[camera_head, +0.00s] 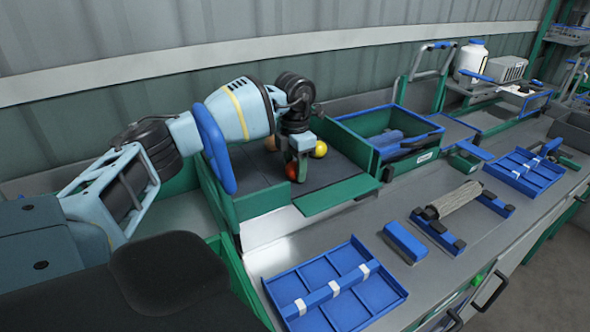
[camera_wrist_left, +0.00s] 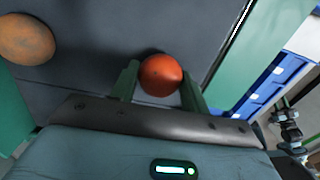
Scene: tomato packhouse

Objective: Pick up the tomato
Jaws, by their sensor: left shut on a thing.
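A red-orange tomato (camera_wrist_left: 161,75) sits between the two green fingers of my left gripper (camera_wrist_left: 160,88) in the left wrist view. The fingers are shut on it, one at each side. In the head view the tomato (camera_head: 292,171) shows low at the tips of my left gripper (camera_head: 297,168), over the dark floor of a green-walled bin (camera_head: 262,200). I cannot tell whether it touches the floor. A yellow tomato (camera_head: 320,149) lies just right of the gripper. An orange-brown one (camera_head: 271,144) lies behind it and also shows in the left wrist view (camera_wrist_left: 26,39). My right gripper is not in view.
A green and blue crate (camera_head: 388,122) stands right of the bin. Blue divided trays (camera_head: 333,290) and (camera_head: 524,172), a blue block (camera_head: 404,242) and a roller on a blue stand (camera_head: 455,200) are on the grey bench. A corrugated wall is behind.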

